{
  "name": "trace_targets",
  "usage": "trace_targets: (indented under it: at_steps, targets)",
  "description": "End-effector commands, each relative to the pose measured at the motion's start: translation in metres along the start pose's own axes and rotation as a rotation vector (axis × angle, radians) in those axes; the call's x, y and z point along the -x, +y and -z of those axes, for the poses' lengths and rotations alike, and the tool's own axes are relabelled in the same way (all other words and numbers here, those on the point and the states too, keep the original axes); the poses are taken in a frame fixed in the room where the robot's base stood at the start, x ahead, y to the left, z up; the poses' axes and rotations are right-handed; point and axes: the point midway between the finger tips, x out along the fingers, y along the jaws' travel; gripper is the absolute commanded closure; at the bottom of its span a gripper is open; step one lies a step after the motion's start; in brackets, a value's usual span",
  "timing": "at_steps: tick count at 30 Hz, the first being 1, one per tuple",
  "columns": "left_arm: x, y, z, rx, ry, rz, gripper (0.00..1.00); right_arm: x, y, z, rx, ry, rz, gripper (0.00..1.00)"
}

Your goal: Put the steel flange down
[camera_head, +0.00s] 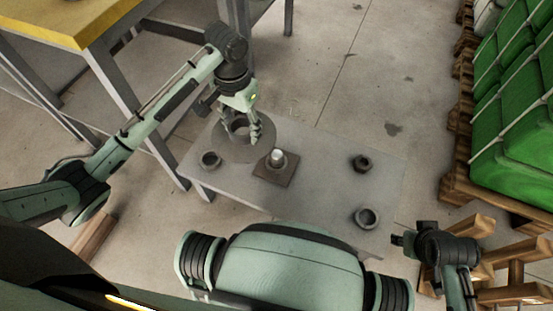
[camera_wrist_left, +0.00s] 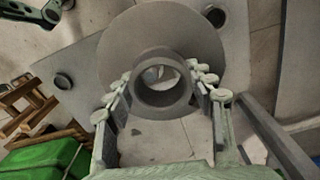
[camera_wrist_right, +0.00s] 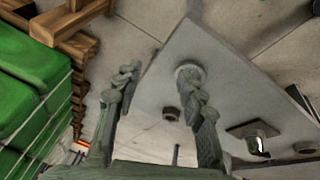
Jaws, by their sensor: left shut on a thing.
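The steel flange (camera_head: 235,150), a wide grey disc with a raised hollow hub, is at the far left part of the low grey table (camera_head: 320,185). My left gripper (camera_head: 250,135) is shut on its hub. In the left wrist view the fingers lie on either side of the hub (camera_wrist_left: 162,82), with the disc (camera_wrist_left: 130,42) beyond it. I cannot tell whether the disc touches the tabletop. A square dark plate with a bright upright steel peg (camera_head: 277,157) stands just right of the flange. My right gripper (camera_wrist_right: 158,88) is open and empty, off the table's right end.
A dark ring (camera_head: 210,160) lies at the table's left end. A dark nut-like part (camera_head: 361,163) and another ring (camera_head: 367,217) lie on the right half. A yellow-edged workbench (camera_head: 88,40) stands at the left. Green sacks (camera_head: 515,100) on wooden pallets stand at the right.

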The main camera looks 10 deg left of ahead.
Motion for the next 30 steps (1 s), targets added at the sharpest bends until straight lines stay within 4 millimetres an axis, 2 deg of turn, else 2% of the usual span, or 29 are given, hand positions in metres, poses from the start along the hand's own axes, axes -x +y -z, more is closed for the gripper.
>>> trace_targets:
  at_steps: [3,21,30]
  targets:
    - [-0.013,-0.004,0.018,-0.206,0.003,-0.004,1.00,0.007,-0.004,0.012,0.005,0.050,0.004,0.60]
    - [-0.067,-0.035,0.090,-1.274,0.005,-0.003,1.00,0.061,-0.021,0.068,0.022,0.296,0.024,0.60]
    - [-0.083,-0.055,0.116,-1.691,0.002,0.011,1.00,0.088,-0.027,0.086,0.026,0.392,0.032,0.60]
